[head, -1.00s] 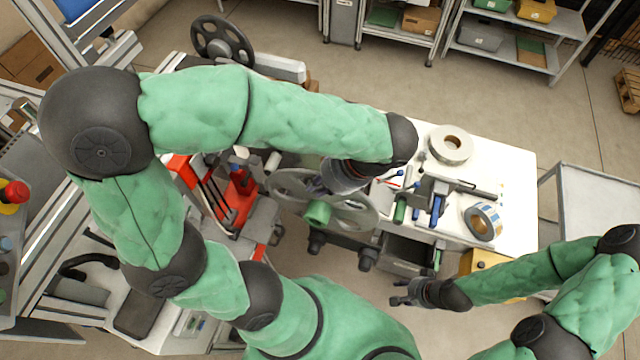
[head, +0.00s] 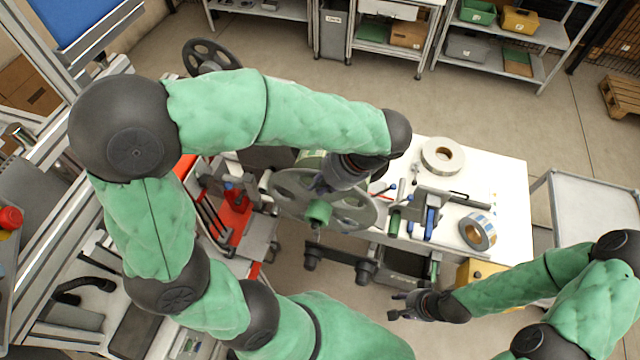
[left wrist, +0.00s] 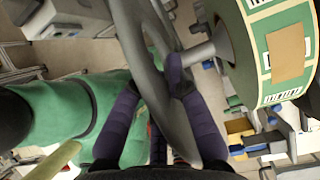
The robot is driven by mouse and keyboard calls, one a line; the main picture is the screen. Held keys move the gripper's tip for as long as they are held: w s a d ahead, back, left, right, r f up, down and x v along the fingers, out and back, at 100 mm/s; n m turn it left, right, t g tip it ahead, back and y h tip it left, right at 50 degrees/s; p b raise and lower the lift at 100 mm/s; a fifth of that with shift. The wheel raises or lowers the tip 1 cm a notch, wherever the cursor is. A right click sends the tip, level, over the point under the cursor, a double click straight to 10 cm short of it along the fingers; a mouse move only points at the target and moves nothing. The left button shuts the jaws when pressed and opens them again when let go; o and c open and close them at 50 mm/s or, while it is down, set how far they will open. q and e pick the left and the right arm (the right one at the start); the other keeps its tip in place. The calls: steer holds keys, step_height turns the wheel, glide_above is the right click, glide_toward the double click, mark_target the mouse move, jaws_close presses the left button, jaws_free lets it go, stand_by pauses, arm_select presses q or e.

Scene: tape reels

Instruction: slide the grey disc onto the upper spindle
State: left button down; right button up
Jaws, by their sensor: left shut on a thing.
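The grey disc (head: 357,217), a spoked wheel with large openings, is upright in my left gripper (left wrist: 178,88), whose purple fingers are shut on it. In the head view my left gripper (head: 325,185) is over the disc's middle, under the green arm. A grey spindle (left wrist: 199,52) sticks out of a large green roll (left wrist: 235,15) beside the disc in the left wrist view. The spindle's end is close to the disc and fingers; I cannot tell whether it enters the disc's hole. A green hub (head: 319,212) shows in front of the disc. My right gripper (head: 405,305) is open and empty.
A red-framed machine part (head: 236,208) stands left of the disc. A dark spoked wheel (head: 205,57) is behind. Floor is free beyond the table.

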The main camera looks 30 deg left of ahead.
arm_select(q)
steer(key=shift+w, duration=0.1)
steer(key=shift+w+a+p, duration=0.25)
steer(key=shift+w, duration=0.65)
steer(key=shift+w+a+p, duration=0.2)
steer(key=shift+w, duration=0.7)
steer(key=shift+w, duration=0.1)
steer(key=shift+w+a, duration=0.1)
steer(key=shift+w, duration=0.25)
steer(key=c, duration=1.2)
jaws_free()
steer(key=shift+o, duration=0.2)
